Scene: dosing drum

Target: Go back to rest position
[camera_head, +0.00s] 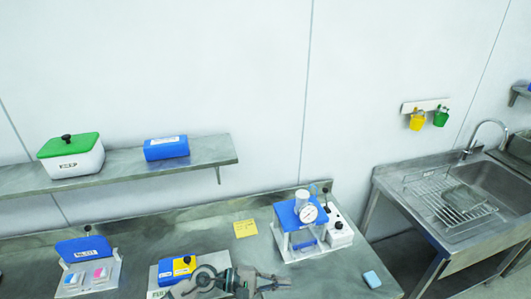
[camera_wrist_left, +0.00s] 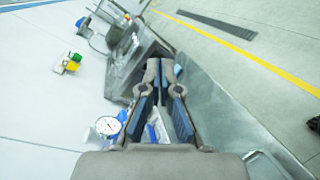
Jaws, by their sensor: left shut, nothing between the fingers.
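My left gripper (camera_head: 282,282) is low in the head view, over the front of the steel bench (camera_head: 225,222). Its fingers are shut with nothing between them; they also show in the left wrist view (camera_wrist_left: 160,72). The dosing device with a blue top and round gauge (camera_head: 305,215) stands behind and to the right of the gripper, apart from it in the head view. My left arm partly hides a blue and yellow box (camera_head: 180,267). My right gripper is in neither view.
A blue device (camera_head: 85,250) with pink and blue pieces stands at the left. A light-blue block (camera_head: 372,279) lies at the right edge. A shelf (camera_head: 120,172) holds a green-lidded box (camera_head: 72,157) and a blue box (camera_head: 166,148). A sink (camera_head: 480,190) stands right.

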